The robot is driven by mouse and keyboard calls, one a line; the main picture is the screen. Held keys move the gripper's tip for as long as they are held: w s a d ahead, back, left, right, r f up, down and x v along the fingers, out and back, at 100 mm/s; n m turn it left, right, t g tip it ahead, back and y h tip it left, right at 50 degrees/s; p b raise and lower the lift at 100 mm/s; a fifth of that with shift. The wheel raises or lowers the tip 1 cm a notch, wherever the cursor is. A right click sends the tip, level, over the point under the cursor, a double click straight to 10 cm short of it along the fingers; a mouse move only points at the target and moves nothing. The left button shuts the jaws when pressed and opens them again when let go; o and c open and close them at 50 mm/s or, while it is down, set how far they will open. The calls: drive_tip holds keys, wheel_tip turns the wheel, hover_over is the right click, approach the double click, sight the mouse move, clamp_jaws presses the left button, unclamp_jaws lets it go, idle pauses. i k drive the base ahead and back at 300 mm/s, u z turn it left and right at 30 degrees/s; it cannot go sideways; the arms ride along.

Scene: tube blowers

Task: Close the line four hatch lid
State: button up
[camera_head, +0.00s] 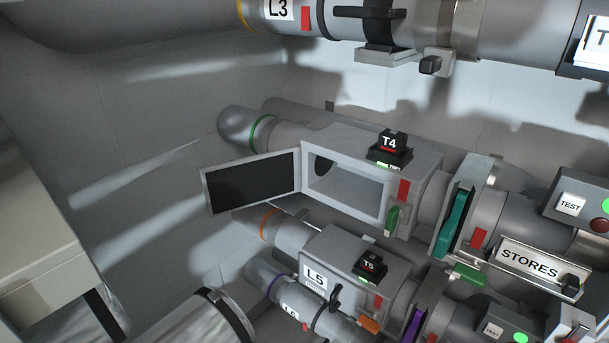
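The line four hatch lid (252,181) is a grey-framed rectangular panel with a dark inner face. It stands open, swung out to the left from the left edge of the grey T4 hatch box (425,165). The box opening shows, with a dark round pipe mouth inside. A black T4 unit (390,148) with a red strip and a green light sits on top of the box. A green latch (392,218) and a red tag (403,190) are on the right of the opening. My gripper is not in view.
Below, the L5 hatch box (338,262) carries a T5 unit and is shut. The L3 pipe (345,20) runs above. A STORES sign (530,260) and TEST box (578,203) are at right. Free space lies left of the lid, before the grey wall.

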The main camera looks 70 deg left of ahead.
sight(231, 185)
drive_tip(key=u, duration=2.8)
drive_tip(key=k, duration=1.05)
drive_tip(key=z, duration=0.7)
drive_tip(key=i, duration=1.45)
drive_tip(key=u, duration=0.5)
